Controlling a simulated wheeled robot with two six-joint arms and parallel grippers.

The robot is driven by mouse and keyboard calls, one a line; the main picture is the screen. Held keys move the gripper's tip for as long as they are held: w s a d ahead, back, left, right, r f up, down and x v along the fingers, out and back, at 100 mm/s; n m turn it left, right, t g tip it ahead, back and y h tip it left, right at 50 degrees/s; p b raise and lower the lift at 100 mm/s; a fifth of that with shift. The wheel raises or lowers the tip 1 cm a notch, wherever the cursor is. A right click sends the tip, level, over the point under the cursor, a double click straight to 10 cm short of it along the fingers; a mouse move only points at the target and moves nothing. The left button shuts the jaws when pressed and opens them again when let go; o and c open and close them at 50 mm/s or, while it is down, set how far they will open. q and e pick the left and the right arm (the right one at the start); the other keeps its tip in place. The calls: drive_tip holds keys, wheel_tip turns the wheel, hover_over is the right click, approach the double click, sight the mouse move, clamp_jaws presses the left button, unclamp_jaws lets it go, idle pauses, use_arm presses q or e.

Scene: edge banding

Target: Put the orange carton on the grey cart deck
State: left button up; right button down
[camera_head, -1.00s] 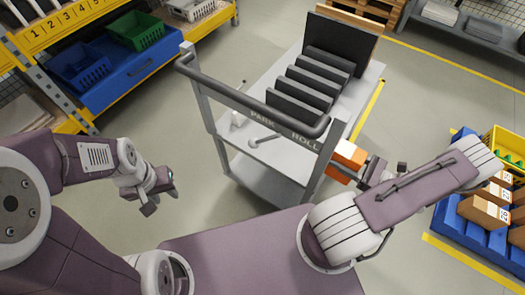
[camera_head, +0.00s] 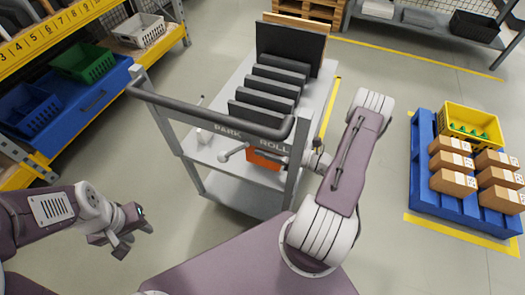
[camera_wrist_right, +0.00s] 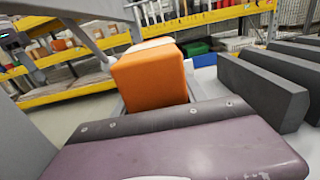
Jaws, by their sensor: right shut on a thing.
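The orange carton (camera_head: 264,158) shows through the cart's end frame, partly hidden by it. My right gripper (camera_head: 288,155) is shut on the carton, reaching in from the cart's right side; its fingers are mostly hidden behind the frame. In the right wrist view the orange carton (camera_wrist_right: 150,78) is upright with a pale top, just past my wrist. The grey cart deck (camera_head: 318,98) carries several dark upright panels; I cannot tell whether the carton touches the deck. My left gripper (camera_head: 138,232) is open and empty, left of the cart.
The cart's push handle (camera_head: 210,112) and posts stand between my base and the carton. Dark panels (camera_head: 262,112) stand farther along the deck. A blue pallet (camera_head: 425,190) with brown boxes and a yellow crate (camera_head: 470,125) lies right. Shelving stands left.

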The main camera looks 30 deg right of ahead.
drive_tip(key=shift+x, duration=0.75)
wheel_tip(320, 180, down, 3)
drive_tip(key=shift+f+b, duration=0.15)
drive_tip(key=shift+b, duration=0.7)
drive_tip(key=shift+f, duration=0.2)
drive_tip(key=shift+r, duration=0.1)
drive_tip(key=c, duration=0.6)
unclamp_jaws()
